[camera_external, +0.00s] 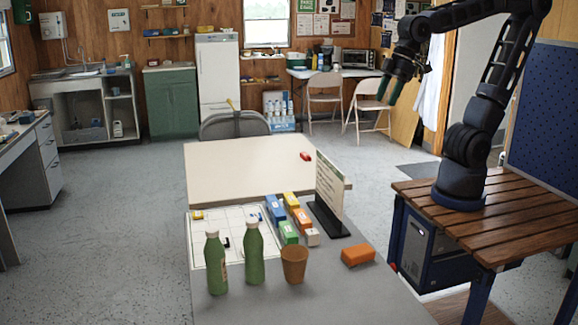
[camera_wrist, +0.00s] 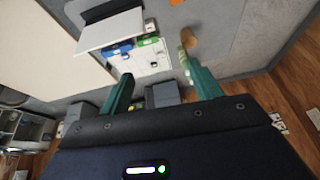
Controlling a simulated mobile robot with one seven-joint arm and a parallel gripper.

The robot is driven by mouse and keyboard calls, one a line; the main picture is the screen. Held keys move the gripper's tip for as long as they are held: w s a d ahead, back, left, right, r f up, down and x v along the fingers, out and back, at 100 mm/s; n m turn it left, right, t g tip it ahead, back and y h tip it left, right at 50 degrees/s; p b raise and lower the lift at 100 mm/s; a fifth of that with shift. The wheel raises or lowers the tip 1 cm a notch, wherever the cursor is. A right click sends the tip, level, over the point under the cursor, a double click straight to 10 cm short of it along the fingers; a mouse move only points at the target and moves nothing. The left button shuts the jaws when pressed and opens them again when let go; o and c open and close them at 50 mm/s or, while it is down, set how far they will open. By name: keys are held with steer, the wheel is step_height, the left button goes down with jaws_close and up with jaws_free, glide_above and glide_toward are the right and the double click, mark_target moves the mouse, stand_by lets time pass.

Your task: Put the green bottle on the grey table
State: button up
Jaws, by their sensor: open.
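Two green bottles stand upright on the grey table (camera_external: 335,295): the left bottle (camera_external: 216,264) and the right bottle (camera_external: 254,253), both near its front. A brown cup (camera_external: 294,264) stands right of them. In the wrist view the cup (camera_wrist: 190,38) shows near the top, with a green bottle (camera_wrist: 184,66) beside it, partly hidden by my right finger. My gripper (camera_external: 387,100) has green fingers and is high above the floor, right of the table and well away from the bottles. It is open and empty (camera_wrist: 162,88).
A white grid sheet (camera_external: 205,225), several coloured boxes (camera_external: 290,216) and an upright sign (camera_external: 329,195) are on the grey table. An orange block (camera_external: 358,254) lies right of the cup. A cream table (camera_external: 235,165) adjoins behind. A wooden slatted table (camera_external: 500,215) stands under my arm.

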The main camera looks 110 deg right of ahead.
steer(key=s+f, duration=0.1)
steer(key=s, duration=0.9)
steer(key=shift+d+f, duration=0.25)
